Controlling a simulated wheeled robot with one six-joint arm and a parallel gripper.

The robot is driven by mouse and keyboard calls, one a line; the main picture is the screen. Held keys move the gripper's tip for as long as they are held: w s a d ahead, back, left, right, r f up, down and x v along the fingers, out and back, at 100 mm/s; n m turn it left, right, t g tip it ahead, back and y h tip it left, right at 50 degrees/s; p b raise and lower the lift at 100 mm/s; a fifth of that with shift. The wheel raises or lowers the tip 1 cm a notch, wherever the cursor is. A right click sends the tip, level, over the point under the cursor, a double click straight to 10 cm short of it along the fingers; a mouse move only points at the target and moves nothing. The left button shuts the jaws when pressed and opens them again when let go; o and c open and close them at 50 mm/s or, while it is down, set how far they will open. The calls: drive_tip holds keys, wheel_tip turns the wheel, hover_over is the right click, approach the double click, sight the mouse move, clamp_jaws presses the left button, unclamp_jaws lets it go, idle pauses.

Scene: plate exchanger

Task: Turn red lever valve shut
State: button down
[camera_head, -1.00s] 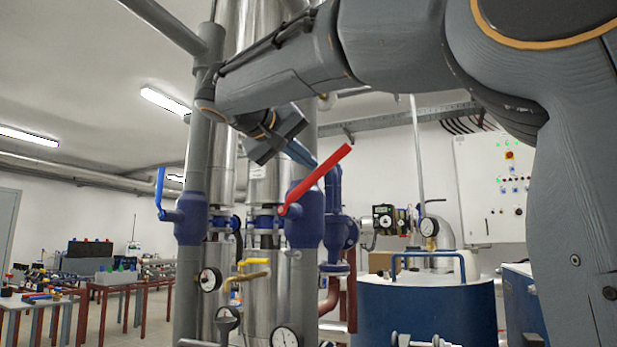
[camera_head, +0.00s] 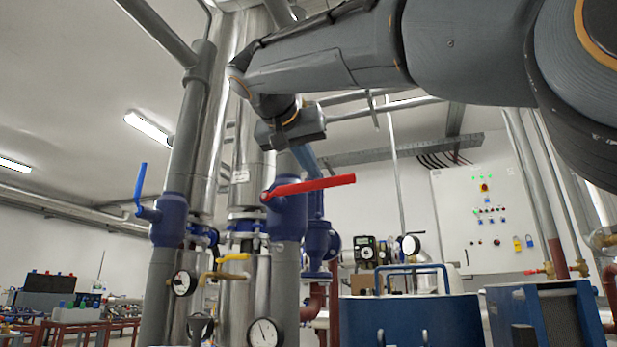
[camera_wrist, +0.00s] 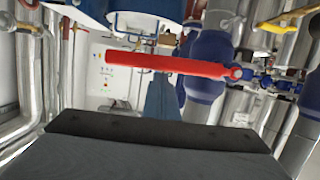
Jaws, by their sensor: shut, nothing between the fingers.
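The red lever (camera_head: 312,186) belongs to a blue valve body (camera_head: 287,215) on a grey pipe. In the head view it points right from its pivot, rising slightly. In the wrist view the red lever (camera_wrist: 165,64) lies nearly level across the picture, with the blue valve body (camera_wrist: 206,65) at its right end. My gripper (camera_head: 310,165) is shut and empty, just above the lever in the head view. Its blue fingers (camera_wrist: 163,98) reach up to the lever's middle in the wrist view. The lever hides their tips there, and I cannot tell whether they touch it.
A second valve with a blue lever (camera_head: 140,185) stands left of the red one. A yellow handle (camera_head: 235,257) and several gauges sit below. A blue tank (camera_head: 410,318) stands at the lower right, and a white control cabinet (camera_head: 480,220) is behind.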

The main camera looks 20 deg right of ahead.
drive_tip(key=shift+f+b, duration=0.5)
drive_tip(key=shift+f, duration=0.05)
drive_tip(key=shift+m, duration=0.3)
drive_tip(key=s+a+r+p, duration=0.3)
drive_tip(key=s+a+r, duration=0.3)
drive_tip(key=s, duration=0.1)
drive_tip(key=shift+s+r+p, duration=0.35)
drive_tip(key=shift+r+p, duration=0.05)
idle(0.5)
